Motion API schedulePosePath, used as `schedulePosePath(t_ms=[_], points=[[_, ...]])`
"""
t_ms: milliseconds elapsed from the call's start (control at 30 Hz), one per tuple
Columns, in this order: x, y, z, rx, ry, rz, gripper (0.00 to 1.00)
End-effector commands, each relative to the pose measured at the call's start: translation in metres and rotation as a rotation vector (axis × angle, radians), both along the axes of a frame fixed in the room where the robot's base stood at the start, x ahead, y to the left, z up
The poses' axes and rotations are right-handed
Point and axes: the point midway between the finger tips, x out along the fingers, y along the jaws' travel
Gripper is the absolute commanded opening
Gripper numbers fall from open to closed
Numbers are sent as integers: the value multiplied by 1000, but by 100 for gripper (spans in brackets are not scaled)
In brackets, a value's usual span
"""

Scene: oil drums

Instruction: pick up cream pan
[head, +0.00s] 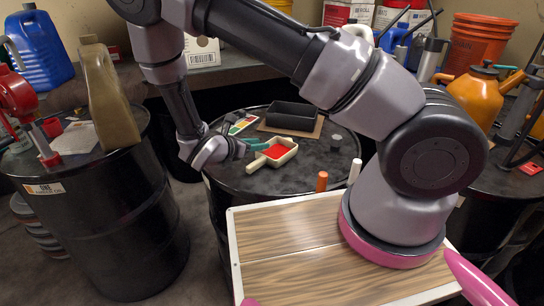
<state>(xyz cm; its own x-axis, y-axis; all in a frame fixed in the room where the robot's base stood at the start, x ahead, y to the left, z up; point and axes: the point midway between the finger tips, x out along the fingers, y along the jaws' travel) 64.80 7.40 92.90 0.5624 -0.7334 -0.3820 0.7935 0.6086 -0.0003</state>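The cream pan (280,160) sits on the top of the middle black drum, with a red surface inside it and a short handle toward the lower left. My gripper (257,144) is low over the drum at the pan's left side. Its teal fingertips point right, toward the pan's upper left rim. They look very near the rim, but I cannot tell whether they touch it. The fingers are small in this view, and the gap between them is unclear. The pan looks level on the drum top.
Behind the pan is a black tray (291,115). A colored card (241,124) lies behind my gripper. A small dark cylinder (336,142) is to the right. An orange cylinder (322,181) and a white one (354,171) stand in front. My arm spans above the drum.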

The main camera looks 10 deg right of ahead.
Motion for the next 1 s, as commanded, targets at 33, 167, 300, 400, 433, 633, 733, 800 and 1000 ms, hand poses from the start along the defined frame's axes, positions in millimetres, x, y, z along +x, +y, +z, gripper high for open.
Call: schedulePosePath(t_ms=[33, 167, 300, 400, 433, 633, 733, 800, 1000], points=[[2, -4, -2, -2, 1, -1, 40], [12, -17, -9, -2, 1, -3, 40], [24, -33, -17, -1, 0, -3, 40], [28, -37, -20, 1, 0, -2, 40], [29, -38, -20, 1, 0, -1, 40], [28, -37, -20, 1, 0, -1, 25], [28, -37, -19, 1, 0, -1, 0], [28, -37, -19, 1, 0, -1, 0], [28, -37, -19, 1, 0, -1, 0]])
